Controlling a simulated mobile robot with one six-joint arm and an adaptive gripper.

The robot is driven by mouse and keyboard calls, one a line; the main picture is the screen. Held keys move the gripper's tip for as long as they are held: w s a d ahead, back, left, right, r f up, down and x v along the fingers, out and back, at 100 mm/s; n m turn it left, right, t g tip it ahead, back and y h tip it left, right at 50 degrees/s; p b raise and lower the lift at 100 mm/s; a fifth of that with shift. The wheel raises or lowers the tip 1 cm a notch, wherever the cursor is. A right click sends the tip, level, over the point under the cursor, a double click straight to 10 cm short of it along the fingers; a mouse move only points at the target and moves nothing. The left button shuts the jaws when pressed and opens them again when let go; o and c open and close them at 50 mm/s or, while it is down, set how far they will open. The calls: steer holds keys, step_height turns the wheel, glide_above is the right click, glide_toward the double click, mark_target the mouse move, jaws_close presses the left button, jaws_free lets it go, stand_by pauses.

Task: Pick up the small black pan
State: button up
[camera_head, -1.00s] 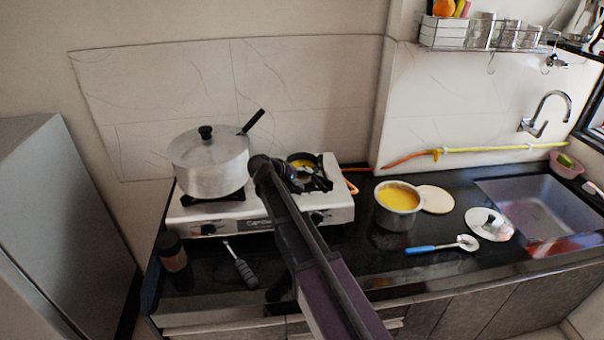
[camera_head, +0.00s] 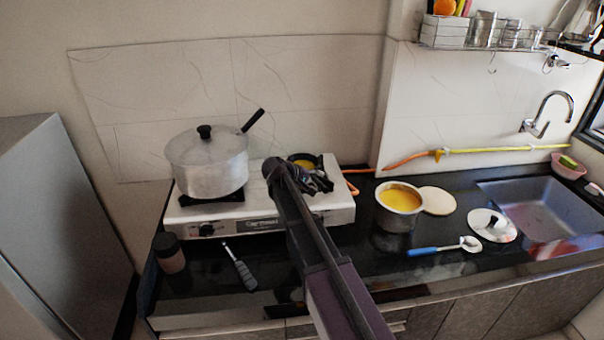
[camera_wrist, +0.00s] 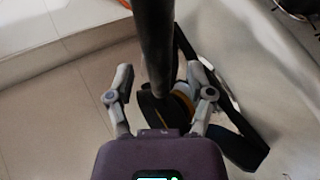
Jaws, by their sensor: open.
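The small black pan (camera_head: 304,157) with yellow contents sits on the right burner of the stove. My arm and gripper partly hide it in the head view. My gripper (camera_head: 296,180) is over the right part of the stove, by the pan's near side. In the wrist view my gripper (camera_wrist: 160,82) is open, with one finger on each side of a thick dark bar (camera_wrist: 156,45) that looks like the pan's handle. Dark, round pan parts (camera_wrist: 160,110) and a yellow patch show behind the fingers. I cannot tell whether the fingers touch anything.
A lidded silver pot (camera_head: 208,165) stands on the left burner of the white stove (camera_head: 190,220). A brown jar (camera_head: 169,253) stands at front left.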

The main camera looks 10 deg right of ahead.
steer(key=shift+w+d+f, duration=0.1)
steer(key=shift+d+f, duration=0.05)
steer(key=shift+d, duration=0.1)
stand_by(0.4)
jaws_close()
